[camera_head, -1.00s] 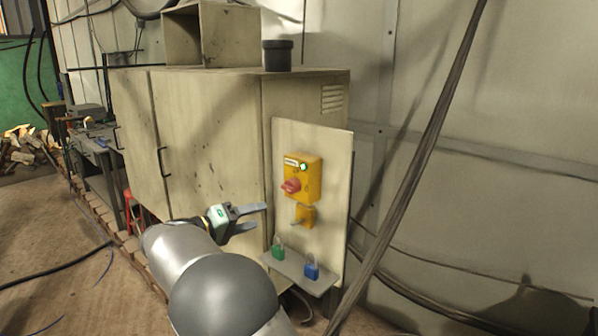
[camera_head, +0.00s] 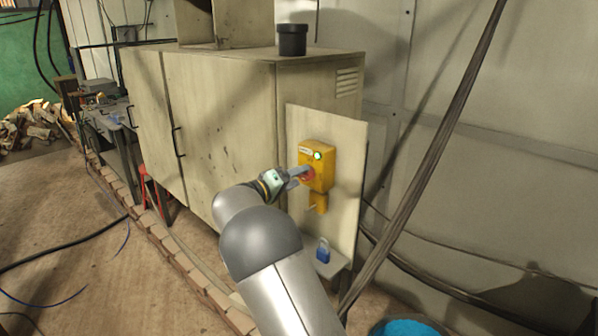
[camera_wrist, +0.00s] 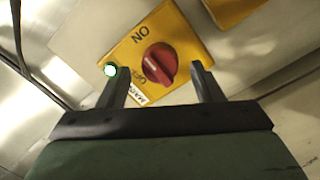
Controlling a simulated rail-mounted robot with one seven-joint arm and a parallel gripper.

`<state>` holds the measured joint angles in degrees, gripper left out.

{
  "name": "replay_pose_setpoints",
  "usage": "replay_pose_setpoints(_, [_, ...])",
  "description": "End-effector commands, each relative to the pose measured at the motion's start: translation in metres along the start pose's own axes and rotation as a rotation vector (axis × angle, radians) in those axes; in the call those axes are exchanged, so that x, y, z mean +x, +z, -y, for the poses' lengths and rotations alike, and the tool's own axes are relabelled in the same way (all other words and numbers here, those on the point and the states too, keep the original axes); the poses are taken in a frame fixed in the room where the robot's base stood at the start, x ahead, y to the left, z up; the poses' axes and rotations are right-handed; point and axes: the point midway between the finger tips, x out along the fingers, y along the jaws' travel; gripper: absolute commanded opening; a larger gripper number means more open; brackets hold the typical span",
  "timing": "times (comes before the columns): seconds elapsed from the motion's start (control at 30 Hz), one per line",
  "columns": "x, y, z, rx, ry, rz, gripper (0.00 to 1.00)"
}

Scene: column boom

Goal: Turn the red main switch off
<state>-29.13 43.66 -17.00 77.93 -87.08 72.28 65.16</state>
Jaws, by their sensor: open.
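The red main switch (camera_head: 309,174) is a round knob on a yellow box (camera_head: 320,165) mounted on a pale panel. In the wrist view the red knob (camera_wrist: 160,65) sits between my two fingers. "ON" is printed above it and "OFF" to its lower left, partly hidden. A green lamp (camera_wrist: 110,70) on the box is lit. My gripper (camera_head: 298,176) is open, its fingers at either side of the knob; I cannot tell whether they touch it. The knob's exact pointing is unclear.
A smaller yellow fitting (camera_head: 318,202) is below the box. A blue padlock (camera_head: 323,250) stands on a small shelf (camera_head: 340,262) under the panel. A beige cabinet (camera_head: 225,130) stands to the left. A dark slanting cable (camera_head: 430,150) passes to the right of the panel.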

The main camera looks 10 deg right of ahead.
Motion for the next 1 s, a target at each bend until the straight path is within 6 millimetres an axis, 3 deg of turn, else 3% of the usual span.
replay_pose_setpoints(0.13, [0.0118, -0.0005, -0.0007, 0.000, -0.001, 0.000, 0.60])
replay_pose_setpoints(0.43, [0.0142, 0.0001, 0.0003, -0.001, -0.001, -0.001, 0.60])
replay_pose_setpoints(0.47, [0.0142, 0.0001, 0.0003, 0.000, -0.001, 0.000, 0.57])
replay_pose_setpoints(0.6, [0.0141, 0.0001, 0.0002, 0.000, -0.001, 0.000, 0.18])
replay_pose_setpoints(0.63, [0.0141, 0.0001, 0.0002, 0.000, -0.001, 0.000, 0.15])
replay_pose_setpoints(1.0, [0.0141, 0.0014, 0.0017, -0.045, 0.004, -0.003, 0.15])
